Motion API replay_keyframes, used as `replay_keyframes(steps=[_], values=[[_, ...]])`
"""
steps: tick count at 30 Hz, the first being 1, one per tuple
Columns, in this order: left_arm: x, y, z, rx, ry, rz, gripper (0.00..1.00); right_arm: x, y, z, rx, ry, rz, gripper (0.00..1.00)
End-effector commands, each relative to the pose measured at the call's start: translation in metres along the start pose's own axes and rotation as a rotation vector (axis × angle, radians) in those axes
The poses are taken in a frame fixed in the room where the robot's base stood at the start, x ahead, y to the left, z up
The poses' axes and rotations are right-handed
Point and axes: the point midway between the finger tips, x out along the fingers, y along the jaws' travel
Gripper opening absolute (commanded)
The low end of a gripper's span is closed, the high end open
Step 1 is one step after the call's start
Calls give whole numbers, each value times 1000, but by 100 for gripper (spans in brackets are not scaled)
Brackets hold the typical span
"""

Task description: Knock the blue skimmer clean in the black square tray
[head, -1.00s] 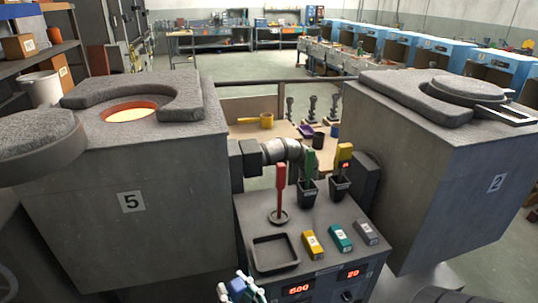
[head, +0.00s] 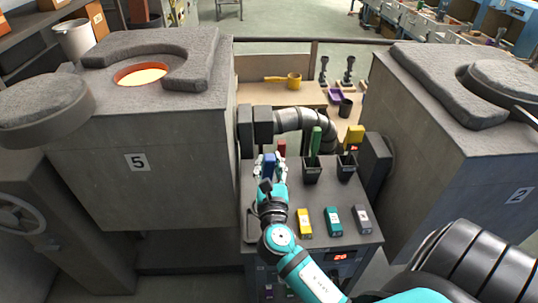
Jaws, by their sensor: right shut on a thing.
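My right gripper (head: 270,172) comes up from the bottom right on its teal arm. It is shut on the blue skimmer (head: 269,164), of which a blue upright part shows between the fingers. The skimmer's lower end is hidden by the gripper and wrist. The black square tray (head: 250,228) lies on the console top, mostly covered by my right arm; only its left side shows. I cannot tell whether the skimmer touches the tray. My left gripper is not in view.
Behind the gripper stands a red handle (head: 282,147). To its right, a green handle (head: 315,142) and a yellow handle (head: 355,134) stand in black cups. Yellow (head: 304,222), teal (head: 333,221) and grey (head: 361,219) blocks lie in front. Furnaces 5 (head: 140,190) and 2 (head: 460,150) flank the console.

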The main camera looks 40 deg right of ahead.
Motion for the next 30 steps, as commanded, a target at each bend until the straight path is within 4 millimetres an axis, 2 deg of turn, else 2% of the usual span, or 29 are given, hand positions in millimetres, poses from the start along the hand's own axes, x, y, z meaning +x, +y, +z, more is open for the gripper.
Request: replay_keyframes(steps=[3, 9, 12, 22, 30], values=[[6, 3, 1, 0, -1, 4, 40, 0, -1, -6, -3, 0, -3, 0], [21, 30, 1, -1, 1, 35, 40, -1, -2, -20, -3, -1, -1, 0], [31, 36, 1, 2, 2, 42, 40, -2, -3, -30, -3, -1, -1, 0], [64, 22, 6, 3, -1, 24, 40, -5, -6, -62, -3, -1, 0, 0], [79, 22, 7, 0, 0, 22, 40, -6, -8, -83, -3, -2, -1, 0]])
